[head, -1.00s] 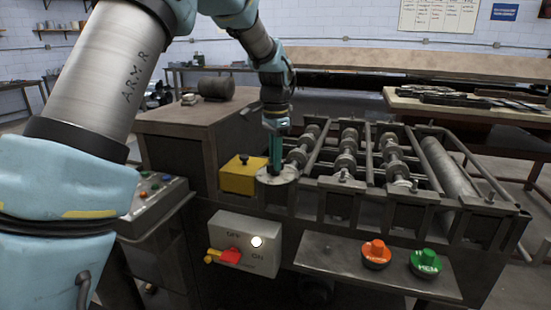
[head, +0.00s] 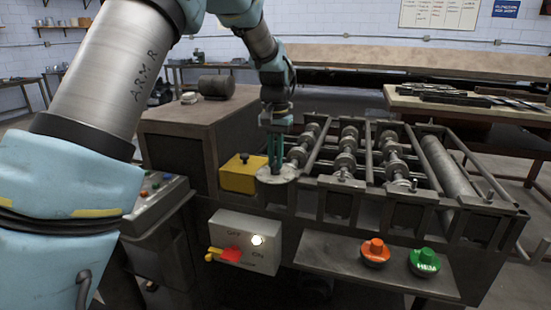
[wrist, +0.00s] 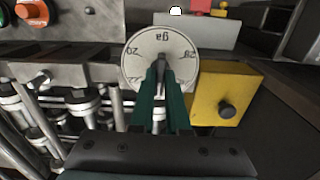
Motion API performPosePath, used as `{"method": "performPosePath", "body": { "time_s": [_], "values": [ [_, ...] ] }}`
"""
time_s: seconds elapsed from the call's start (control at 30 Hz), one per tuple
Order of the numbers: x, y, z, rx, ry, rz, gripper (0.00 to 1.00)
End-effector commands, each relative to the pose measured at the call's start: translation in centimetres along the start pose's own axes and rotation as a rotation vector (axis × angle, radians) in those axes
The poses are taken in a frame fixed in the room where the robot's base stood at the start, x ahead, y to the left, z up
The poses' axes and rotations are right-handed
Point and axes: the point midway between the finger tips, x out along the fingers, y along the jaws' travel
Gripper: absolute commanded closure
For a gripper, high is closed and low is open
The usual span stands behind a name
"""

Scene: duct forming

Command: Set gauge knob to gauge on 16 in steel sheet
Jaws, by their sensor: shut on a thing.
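The gauge knob is a round pale dial (head: 279,174) at the left end of the roller machine. In the wrist view the dial (wrist: 135,62) shows "ga" and several numbers around its rim, upside down. My gripper (head: 275,168) points down onto the dial from above. In the wrist view its green fingers (wrist: 160,72) are shut on the small dark grip at the dial's middle, which they partly hide. The exact setting cannot be read with certainty.
A yellow box (head: 240,174) with a black knob stands just left of the dial. Below is a switch box (head: 246,240) with a red and yellow lever. An orange button (head: 375,252) and a green button (head: 424,262) are on the front shelf. Rollers (head: 345,150) lie to the right.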

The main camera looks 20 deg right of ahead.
Motion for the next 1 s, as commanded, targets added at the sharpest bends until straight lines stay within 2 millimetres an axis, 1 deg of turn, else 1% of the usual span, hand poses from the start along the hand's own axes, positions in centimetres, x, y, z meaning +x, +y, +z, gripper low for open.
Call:
{"method": "performPosePath", "body": {
  "time_s": [0.2, 0.57, 0.6, 0.83, 1.0],
  "values": [
    [-0.04, -0.04, 0.0, -0.03, 0.0, -0.001, 1.0],
    [-0.03, -0.04, 0.0, -0.032, 0.0, 0.0, 1.0],
    [-0.03, -0.04, 0.0, -0.032, 0.0, 0.0, 0.83],
    [-0.01, -0.02, 0.0, -0.032, 0.0, 0.0, 0.57],
    [0.0, -0.01, 0.0, -0.032, 0.0, 0.0, 0.56]
  ]
}}
